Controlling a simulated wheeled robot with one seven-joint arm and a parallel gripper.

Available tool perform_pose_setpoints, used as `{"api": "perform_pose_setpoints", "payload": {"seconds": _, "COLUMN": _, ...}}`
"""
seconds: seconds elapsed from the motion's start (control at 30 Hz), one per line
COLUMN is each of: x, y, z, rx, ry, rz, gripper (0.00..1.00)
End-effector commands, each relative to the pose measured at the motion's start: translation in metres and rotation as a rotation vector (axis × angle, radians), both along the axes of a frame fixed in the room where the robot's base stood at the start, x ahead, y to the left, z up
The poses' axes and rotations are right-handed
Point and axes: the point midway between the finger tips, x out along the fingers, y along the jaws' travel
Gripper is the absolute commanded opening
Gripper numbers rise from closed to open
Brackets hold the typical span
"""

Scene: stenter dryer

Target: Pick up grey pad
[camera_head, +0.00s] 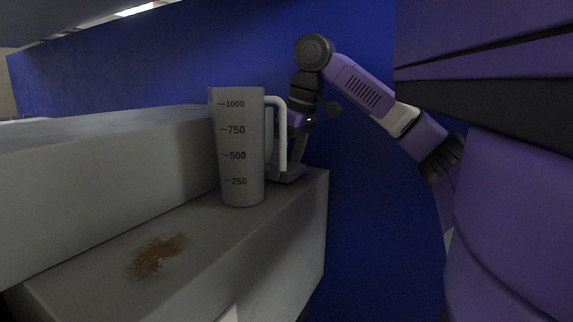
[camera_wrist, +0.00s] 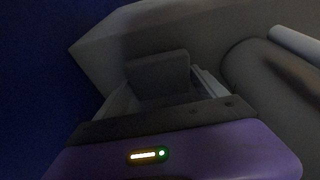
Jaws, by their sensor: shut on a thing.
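The grey pad (camera_wrist: 158,74) is a dark grey block in the wrist view, between the two fingers of my gripper (camera_wrist: 165,92). My gripper is shut on it. In the head view my gripper (camera_head: 298,155) points down at the far end of the grey ledge, behind the measuring jug. A grey piece there (camera_head: 288,174), low beside the jug's handle, appears to be the pad, partly hidden by the jug. I cannot tell whether the pad touches the ledge.
A grey measuring jug (camera_head: 237,150) with a white handle stands upright on the ledge (camera_head: 215,235), close to my gripper; it also shows in the wrist view (camera_wrist: 262,78). A brown stain (camera_head: 157,256) marks the ledge's near part. A blue wall (camera_head: 365,190) lies behind.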

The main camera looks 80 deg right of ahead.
Motion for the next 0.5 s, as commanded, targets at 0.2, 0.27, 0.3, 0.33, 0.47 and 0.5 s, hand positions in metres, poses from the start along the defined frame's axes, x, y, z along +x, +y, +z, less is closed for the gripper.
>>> {"api": "perform_pose_setpoints", "payload": {"seconds": 0.2, "x": 0.001, "y": 0.0, "z": 0.028, "rx": 0.001, "ry": -0.001, "rz": 0.0, "gripper": 0.42}}
{"api": "perform_pose_setpoints", "payload": {"seconds": 0.27, "x": 0.0, "y": 0.0, "z": 0.038, "rx": 0.001, "ry": -0.001, "rz": 0.0, "gripper": 0.42}}
{"api": "perform_pose_setpoints", "payload": {"seconds": 0.3, "x": 0.0, "y": 0.0, "z": 0.044, "rx": 0.001, "ry": -0.001, "rz": 0.0, "gripper": 0.42}}
{"api": "perform_pose_setpoints", "payload": {"seconds": 0.33, "x": 0.001, "y": 0.0, "z": 0.049, "rx": 0.001, "ry": -0.001, "rz": 0.0, "gripper": 0.42}}
{"api": "perform_pose_setpoints", "payload": {"seconds": 0.47, "x": 0.001, "y": 0.0, "z": 0.074, "rx": 0.001, "ry": -0.001, "rz": 0.001, "gripper": 0.42}}
{"api": "perform_pose_setpoints", "payload": {"seconds": 0.5, "x": 0.001, "y": 0.0, "z": 0.082, "rx": 0.001, "ry": -0.002, "rz": 0.001, "gripper": 0.42}}
